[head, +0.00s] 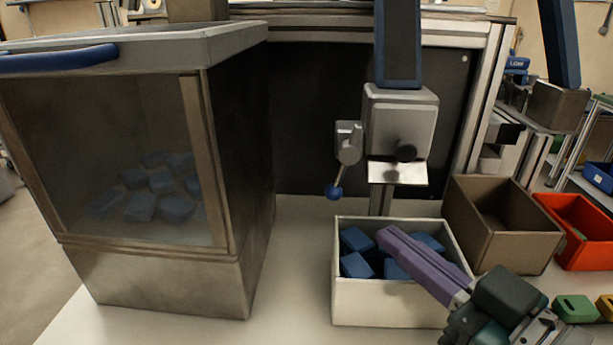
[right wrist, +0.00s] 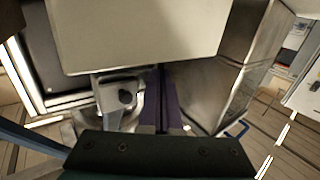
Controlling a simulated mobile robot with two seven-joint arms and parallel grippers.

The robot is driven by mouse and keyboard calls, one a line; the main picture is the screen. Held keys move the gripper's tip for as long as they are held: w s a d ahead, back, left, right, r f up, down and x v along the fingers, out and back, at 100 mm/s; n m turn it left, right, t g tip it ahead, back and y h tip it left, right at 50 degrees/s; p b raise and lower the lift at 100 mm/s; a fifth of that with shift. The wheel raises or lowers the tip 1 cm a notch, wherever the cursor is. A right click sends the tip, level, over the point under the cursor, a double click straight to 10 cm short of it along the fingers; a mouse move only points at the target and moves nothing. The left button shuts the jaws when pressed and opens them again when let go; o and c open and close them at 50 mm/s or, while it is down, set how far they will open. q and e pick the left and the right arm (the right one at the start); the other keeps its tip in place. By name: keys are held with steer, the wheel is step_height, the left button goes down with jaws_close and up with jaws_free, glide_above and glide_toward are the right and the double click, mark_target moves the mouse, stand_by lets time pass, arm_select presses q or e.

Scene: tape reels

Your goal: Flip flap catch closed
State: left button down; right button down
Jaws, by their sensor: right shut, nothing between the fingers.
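A grey machine head (head: 400,120) stands at the back centre. A small lever with a blue ball knob (head: 334,193) hangs at its left side, pointing down. A pale flap-like plate (head: 397,173) sits below the head; I cannot tell for sure which part is the flap catch. My right gripper (head: 383,235), with long purple fingers, is shut and empty. It reaches in from the lower right over a white bin, below and right of the knob. In the right wrist view its purple fingers (right wrist: 163,100) are together, their tips hidden behind a pale surface. My left gripper is out of view.
The white bin (head: 390,302) holds several blue blocks. A large clear-fronted hopper (head: 240,150) with blue blocks fills the left. A brown bin (head: 510,248) and an orange bin (head: 588,250) stand at right. The table between hopper and white bin is clear.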

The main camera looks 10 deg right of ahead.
mark_target(339, 197)
steer(key=x, duration=0.7)
steer(key=shift+w+a, duration=0.15)
steer(key=shift+w, duration=0.25)
